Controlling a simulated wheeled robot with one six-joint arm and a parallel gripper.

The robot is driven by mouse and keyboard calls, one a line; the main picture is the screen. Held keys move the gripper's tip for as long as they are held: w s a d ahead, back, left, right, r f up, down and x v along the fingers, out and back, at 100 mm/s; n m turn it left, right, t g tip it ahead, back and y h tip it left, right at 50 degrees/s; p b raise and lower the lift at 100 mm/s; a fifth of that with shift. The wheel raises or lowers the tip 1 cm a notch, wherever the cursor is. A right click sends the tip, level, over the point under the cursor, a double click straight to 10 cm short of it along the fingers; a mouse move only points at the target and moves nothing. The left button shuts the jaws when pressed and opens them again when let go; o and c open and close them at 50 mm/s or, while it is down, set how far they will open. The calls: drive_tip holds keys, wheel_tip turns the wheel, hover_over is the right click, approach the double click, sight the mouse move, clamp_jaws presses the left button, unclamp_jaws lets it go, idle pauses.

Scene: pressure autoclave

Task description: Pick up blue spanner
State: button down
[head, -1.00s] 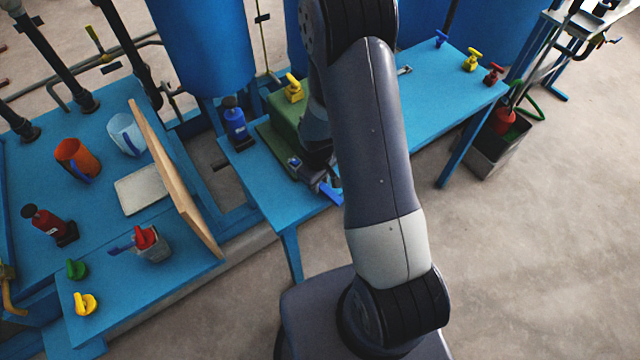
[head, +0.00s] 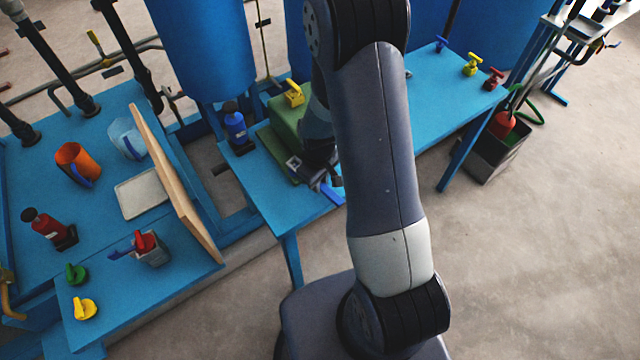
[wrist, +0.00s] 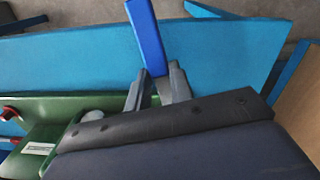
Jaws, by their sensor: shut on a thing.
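The blue spanner (wrist: 147,35) shows in the wrist view as a flat, dark blue bar. It stands out between the fingertips of my gripper (wrist: 158,80), which is shut on its near end. In the head view the spanner (head: 331,194) is a small blue piece beside my gripper (head: 325,181), near the front edge of the blue table. My arm hides part of the gripper and the table there. I cannot tell whether the spanner touches the tabletop.
A green case (head: 285,120) with a yellow knob stands next to the gripper. A blue bottle (head: 235,127) is left of it. The blue table (head: 425,122) carries yellow and red valve handles on the right. A wooden board (head: 176,185) rises at the left bench. Open floor lies right.

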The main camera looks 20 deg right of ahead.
wheel_tip(320, 180, up, 16)
idle(0.6)
drive_tip(key=shift+f, duration=0.2)
wheel_tip(320, 180, down, 16)
drive_tip(key=g+b, duration=0.1)
drive_tip(key=b, duration=0.2)
drive_tip(key=g+b, duration=0.1)
drive_tip(key=b, duration=0.2)
drive_tip(key=shift+w+a+f+b, duration=0.1)
drive_tip(key=shift+a+f+b, duration=0.05)
drive_tip(key=shift+f+b, duration=0.15)
drive_tip(key=shift+s+a+r+m+g, duration=0.15)
drive_tip(key=shift+s+a+m, duration=0.1)
drive_tip(key=shift+a+m, duration=0.45)
drive_tip(key=shift+s+a+f+m+g, duration=0.15)
drive_tip(key=shift+a+m, duration=0.3)
drive_tip(key=shift+m, duration=0.45)
drive_tip(key=shift+r, duration=0.2)
drive_tip(key=shift+s+r+p, duration=0.1)
drive_tip(key=shift+r+p, duration=1.85)
drive_tip(key=shift+r, duration=0.5)
